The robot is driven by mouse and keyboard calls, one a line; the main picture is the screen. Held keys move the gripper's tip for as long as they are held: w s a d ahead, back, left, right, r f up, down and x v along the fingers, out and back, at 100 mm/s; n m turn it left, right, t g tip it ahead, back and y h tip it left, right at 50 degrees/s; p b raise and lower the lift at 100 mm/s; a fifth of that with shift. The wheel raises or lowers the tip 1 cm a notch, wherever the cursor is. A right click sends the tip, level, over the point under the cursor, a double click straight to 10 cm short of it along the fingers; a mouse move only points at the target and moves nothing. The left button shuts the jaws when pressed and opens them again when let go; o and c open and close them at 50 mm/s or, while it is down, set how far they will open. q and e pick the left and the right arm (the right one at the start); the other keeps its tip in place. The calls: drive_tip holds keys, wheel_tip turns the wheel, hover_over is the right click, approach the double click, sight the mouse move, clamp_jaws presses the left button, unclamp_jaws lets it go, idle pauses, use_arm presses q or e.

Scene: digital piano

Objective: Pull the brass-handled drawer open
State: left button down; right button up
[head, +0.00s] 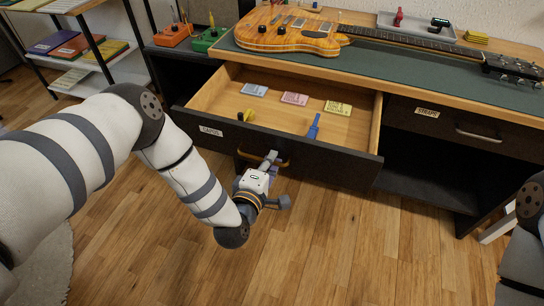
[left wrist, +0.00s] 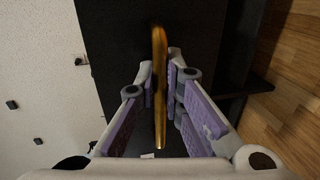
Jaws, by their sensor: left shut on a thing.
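The drawer (head: 335,172) with the brass handle (head: 244,155) stands well out from the desk, and its wooden inside shows in the head view. My left gripper (head: 269,160) is at the middle of the drawer front, shut on the brass handle. In the left wrist view the handle (left wrist: 159,100) runs between the two fingers, with the dark drawer front behind it. The fingers hide part of the handle in the head view. At the right edge, part of my right arm shows, but its gripper does not.
The drawer holds small blue, pink (head: 295,99) and yellow packs, a blue clip-like piece (head: 314,126) and a yellow-black piece. A second drawer (head: 440,120) with a grey handle is closed at right. A guitar (head: 290,30) lies on the desk. The wooden floor in front is clear.

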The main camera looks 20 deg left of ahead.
use_arm(q)
drive_tip(key=c, duration=2)
unclamp_jaws()
drive_tip(key=shift+o, duration=0.2)
drive_tip(key=shift+s, duration=0.1)
drive_tip(key=v, duration=1.2)
